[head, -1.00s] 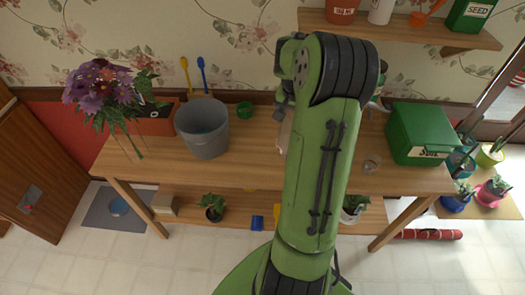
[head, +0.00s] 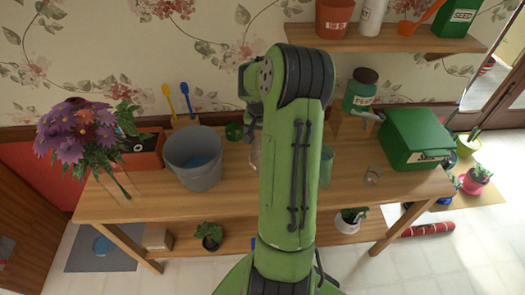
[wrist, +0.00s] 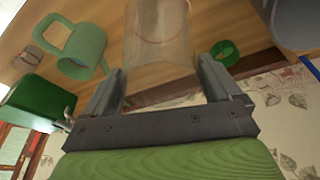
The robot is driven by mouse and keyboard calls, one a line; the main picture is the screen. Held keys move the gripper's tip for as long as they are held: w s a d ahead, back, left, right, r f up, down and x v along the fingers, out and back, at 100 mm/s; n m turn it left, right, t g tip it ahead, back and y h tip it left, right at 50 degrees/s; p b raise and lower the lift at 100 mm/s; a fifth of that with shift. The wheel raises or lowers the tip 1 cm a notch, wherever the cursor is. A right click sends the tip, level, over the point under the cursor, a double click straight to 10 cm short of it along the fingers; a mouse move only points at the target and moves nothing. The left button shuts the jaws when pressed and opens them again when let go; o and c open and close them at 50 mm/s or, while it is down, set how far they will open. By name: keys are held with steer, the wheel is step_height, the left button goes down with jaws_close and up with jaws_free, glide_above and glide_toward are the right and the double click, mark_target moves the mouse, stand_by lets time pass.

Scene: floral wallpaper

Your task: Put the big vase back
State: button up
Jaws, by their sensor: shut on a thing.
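A clear glass vase (wrist: 160,38) is between the two fingers of my gripper (wrist: 160,72) in the wrist view, and the gripper is shut on it. Part of the glass shows left of my arm in the head view (head: 255,157); my arm hides the rest and the gripper. I cannot tell whether its base touches the wooden table (head: 225,205). A small clear glass (head: 372,177) stands on the right of the table.
A green watering can (wrist: 80,48) and green box (head: 415,138) are on the right. A wall shelf (head: 390,38) hangs above.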

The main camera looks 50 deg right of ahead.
step_height(320, 180, down, 5)
steer(key=shift+w+r, duration=0.1)
steer(key=shift+f, duration=0.25)
steer(key=o, duration=1.8)
steer(key=shift+c, duration=0.2)
steer(key=shift+r, duration=0.1)
